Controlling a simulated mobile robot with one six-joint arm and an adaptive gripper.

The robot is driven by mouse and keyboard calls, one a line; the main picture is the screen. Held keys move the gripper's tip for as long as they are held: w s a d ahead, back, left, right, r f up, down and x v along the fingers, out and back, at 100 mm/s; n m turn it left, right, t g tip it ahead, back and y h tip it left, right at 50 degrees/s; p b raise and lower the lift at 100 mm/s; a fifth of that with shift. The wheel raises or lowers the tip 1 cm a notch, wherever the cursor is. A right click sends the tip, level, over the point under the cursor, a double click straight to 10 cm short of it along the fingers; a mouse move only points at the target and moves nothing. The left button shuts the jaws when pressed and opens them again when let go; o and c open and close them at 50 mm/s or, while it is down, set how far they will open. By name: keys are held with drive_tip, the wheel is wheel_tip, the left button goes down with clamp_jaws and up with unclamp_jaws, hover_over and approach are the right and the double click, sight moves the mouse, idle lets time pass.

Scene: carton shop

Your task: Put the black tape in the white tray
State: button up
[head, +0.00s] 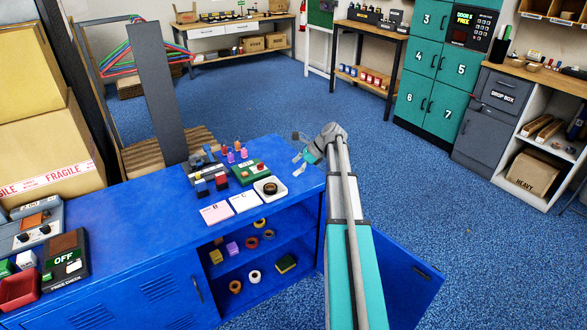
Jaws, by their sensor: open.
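The white tray (283,195) sits on the blue cabinet top near its right end. A dark ring, which looks like the black tape (269,188), lies inside the tray; the view is too small to tell its exact pose. My gripper (298,150) is open and appears empty. It is above and beyond the tray in the picture, near the cabinet's far right edge, apart from the tape. My arm reaches up from the bottom of the picture, to the right of the tray.
Cards (216,213), a green board (250,172) and small coloured items crowd the top left of the tray. Below, the open cabinet shelves (275,250) hold several rolls and blocks. The cabinet door (408,285) hangs open at right. Blue floor (440,190) is clear beyond.

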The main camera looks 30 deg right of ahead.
drive_tip(key=shift+a, duration=0.1)
drive_tip(key=s+a+f+n+g+h, duration=0.2)
drive_tip(key=s+a+n, duration=0.35)
drive_tip(key=a, duration=0.45)
drive_tip(key=s+a+f+n+g+h, duration=0.15)
drive_tip(key=s+a+n, duration=0.35)
drive_tip(key=a, duration=0.5)
drive_tip(key=s+a+f+n+h, duration=0.2)
drive_tip(key=s+a+n+h, duration=0.2)
drive_tip(key=s+a+n, duration=0.6)
drive_tip(key=a+n+g, duration=0.1)
drive_tip(key=n, duration=0.2)
drive_tip(key=shift+s+a, duration=0.3)
drive_tip(key=shift+s, duration=0.1)
drive_tip(key=shift+r, duration=0.1)
wheel_tip(320, 180, up, 13)
drive_tip(key=p, duration=1.3)
